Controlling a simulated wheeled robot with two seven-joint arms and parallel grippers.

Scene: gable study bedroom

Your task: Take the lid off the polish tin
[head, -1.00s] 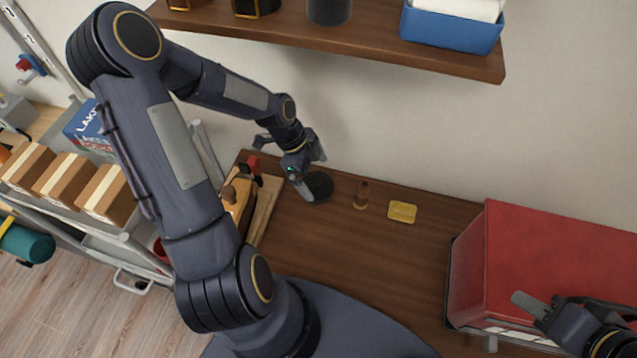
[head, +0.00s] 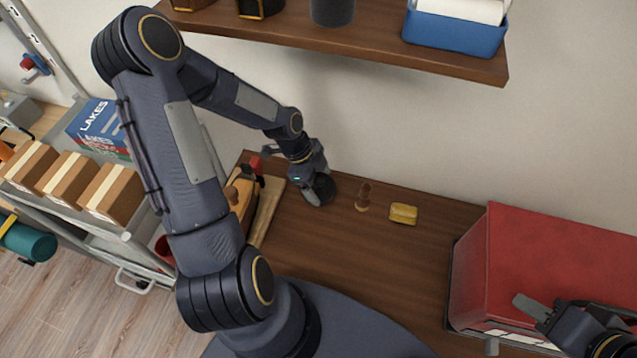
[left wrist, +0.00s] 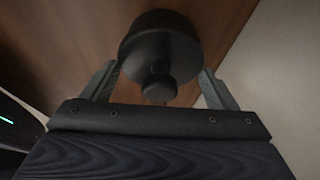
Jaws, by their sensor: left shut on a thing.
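A dark round knobbed piece, which looks like the polish tin's lid (left wrist: 160,45), is between the two fingers of my left gripper in the left wrist view. Its small knob faces the camera. The fingertips touch its rim on both sides. In the head view my left gripper (head: 318,196) is low over the back left of the brown desk, around the dark piece (head: 325,187). I cannot tell from these views whether the tin's body is under it. My right gripper (head: 540,308) is by the red box at the lower right, away from the tin; its finger gap is unclear.
A small brown turned piece (head: 362,197) and a yellow block (head: 403,213) stand right of the tin. A red box (head: 560,255) fills the desk's right. A wooden board with tools (head: 265,215) lies left. A shelf (head: 370,40) overhangs the back. The desk's middle is clear.

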